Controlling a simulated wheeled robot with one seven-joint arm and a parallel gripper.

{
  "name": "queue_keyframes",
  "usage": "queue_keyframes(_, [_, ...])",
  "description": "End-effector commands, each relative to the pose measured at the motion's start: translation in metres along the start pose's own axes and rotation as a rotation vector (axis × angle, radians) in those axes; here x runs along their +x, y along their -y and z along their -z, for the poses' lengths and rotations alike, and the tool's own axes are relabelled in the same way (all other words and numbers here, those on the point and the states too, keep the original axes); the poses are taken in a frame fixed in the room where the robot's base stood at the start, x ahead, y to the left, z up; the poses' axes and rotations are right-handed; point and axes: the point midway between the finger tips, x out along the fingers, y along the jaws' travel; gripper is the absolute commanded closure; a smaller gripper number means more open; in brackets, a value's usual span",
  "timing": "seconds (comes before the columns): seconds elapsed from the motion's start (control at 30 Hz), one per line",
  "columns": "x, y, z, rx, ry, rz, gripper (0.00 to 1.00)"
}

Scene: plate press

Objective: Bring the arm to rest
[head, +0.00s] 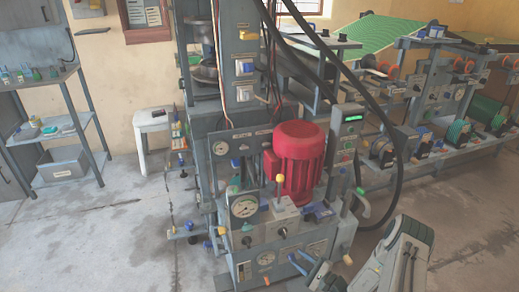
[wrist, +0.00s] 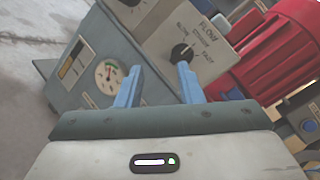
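My gripper (head: 310,268) is low at the front of the press in the head view, with the forearm reaching in from the lower right. In the wrist view my gripper (wrist: 159,86) shows two blue fingers spread apart with nothing between them. Beyond the fingers is a pale box marked FLOW with a black knob (wrist: 183,52), and left of it a panel with a round gauge (wrist: 108,75). The fingers appear apart from the knob; the exact distance is hard to tell.
The press carries a red motor (head: 298,160), a yellow-tipped lever (head: 278,183) and a white gauge (head: 244,206). A black hose (head: 395,175) hangs on its right. A white stool (head: 152,120) and shelf rack (head: 62,135) stand left. Floor at left front is clear.

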Motion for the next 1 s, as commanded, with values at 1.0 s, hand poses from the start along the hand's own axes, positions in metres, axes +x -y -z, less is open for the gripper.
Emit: queue_keyframes(1.0, [-0.023,0.204,-0.371,-0.488,0.395,-1.133,0.66])
